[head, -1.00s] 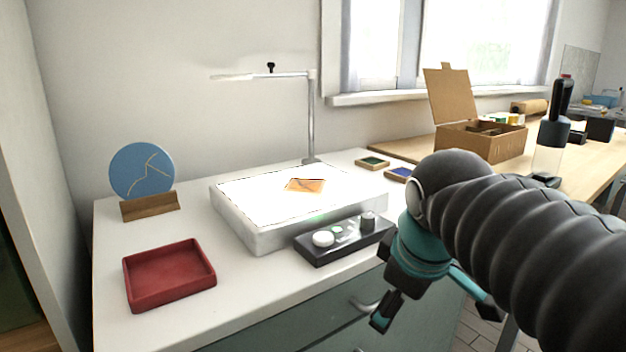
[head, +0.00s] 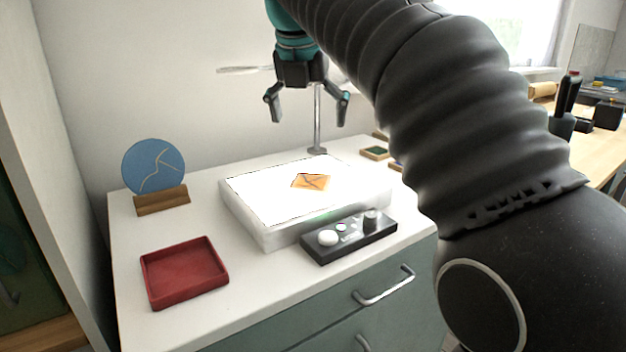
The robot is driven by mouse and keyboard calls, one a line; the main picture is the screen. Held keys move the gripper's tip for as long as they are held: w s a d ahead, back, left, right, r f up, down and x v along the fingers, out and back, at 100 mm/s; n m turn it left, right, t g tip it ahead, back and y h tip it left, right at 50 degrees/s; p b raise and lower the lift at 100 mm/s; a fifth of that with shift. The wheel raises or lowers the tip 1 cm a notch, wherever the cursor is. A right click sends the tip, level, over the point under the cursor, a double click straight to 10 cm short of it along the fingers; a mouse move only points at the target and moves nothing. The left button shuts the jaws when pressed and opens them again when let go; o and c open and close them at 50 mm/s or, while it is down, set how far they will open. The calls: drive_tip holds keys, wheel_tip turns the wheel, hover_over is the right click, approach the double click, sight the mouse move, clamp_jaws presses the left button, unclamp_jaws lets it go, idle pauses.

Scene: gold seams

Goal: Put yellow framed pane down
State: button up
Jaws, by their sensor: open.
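The yellow framed pane (head: 311,181), an orange-yellow piece with a dark line across it, lies flat on the bright top of the white light box (head: 262,196). My gripper (head: 306,110) is open and empty, pointing down in the air above and behind the pane. The gap between its fingers is clear, and it touches nothing. The dark control box (head: 349,239) with a white knob sits against the front of the light box.
A red tray (head: 184,271) stands empty at the front left. A blue disc (head: 153,167) stands in a wooden holder (head: 161,200) at the back left. A lamp post (head: 317,120) rises behind the light box. A small green framed piece (head: 374,153) lies at the back right.

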drive_tip(key=b, duration=0.2)
hover_over(312, 179)
drive_tip(key=s, duration=0.2)
wheel_tip(312, 179, down, 8)
drive_tip(key=shift+s+r, duration=0.15)
drive_tip(key=shift+r, duration=0.05)
drive_tip(key=shift+s+b+x, duration=0.2)
drive_tip(key=shift+b+x, duration=0.5)
drive_tip(key=shift+x, duration=2)
drive_tip(key=shift+a, duration=0.3)
drive_tip(key=c, duration=1.3)
